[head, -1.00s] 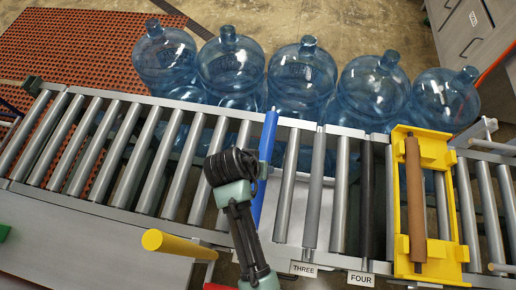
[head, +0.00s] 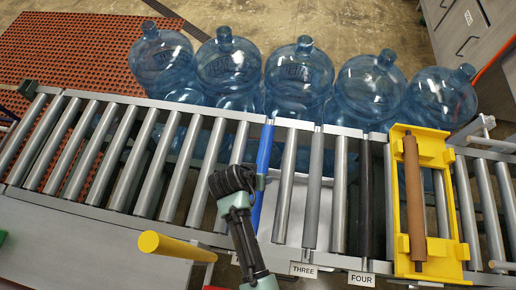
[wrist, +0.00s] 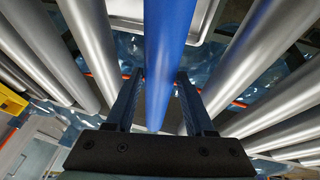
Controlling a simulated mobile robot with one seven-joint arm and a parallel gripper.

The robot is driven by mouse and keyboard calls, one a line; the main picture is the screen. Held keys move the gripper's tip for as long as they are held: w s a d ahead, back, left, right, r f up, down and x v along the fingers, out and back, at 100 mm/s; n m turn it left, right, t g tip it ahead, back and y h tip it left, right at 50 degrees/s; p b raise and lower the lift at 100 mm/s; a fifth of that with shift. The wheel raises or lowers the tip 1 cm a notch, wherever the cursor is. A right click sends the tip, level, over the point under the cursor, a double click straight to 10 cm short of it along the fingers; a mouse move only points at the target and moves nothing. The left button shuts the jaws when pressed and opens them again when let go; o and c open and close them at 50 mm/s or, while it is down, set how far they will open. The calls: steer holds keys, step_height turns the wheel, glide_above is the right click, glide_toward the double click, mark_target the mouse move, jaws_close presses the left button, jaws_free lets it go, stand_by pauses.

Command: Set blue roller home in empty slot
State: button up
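The blue roller (head: 263,150) lies across the conveyor, roughly in line with the grey rollers beside it. Its far end is at the far rail; its near end is partly behind my arm, so I cannot tell whether both ends are fully seated. My gripper (head: 250,183) is over the roller's near half. In the wrist view, the blue roller (wrist: 168,50) runs between the two fingers of my gripper (wrist: 161,80), which sit close against both its sides. The slot under the roller is hidden.
Grey rollers (head: 158,155) flank the spot. Labels THREE (head: 303,270) and FOUR (head: 361,279) are on the front rail, near a black roller (head: 366,200). A yellow frame (head: 402,240) holds a brown roller (head: 415,200). Blue jugs (head: 300,75) stand behind; a yellow post (head: 172,246) is in front.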

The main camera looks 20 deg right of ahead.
steer(key=o, duration=0.3)
steer(key=shift+r, duration=0.1)
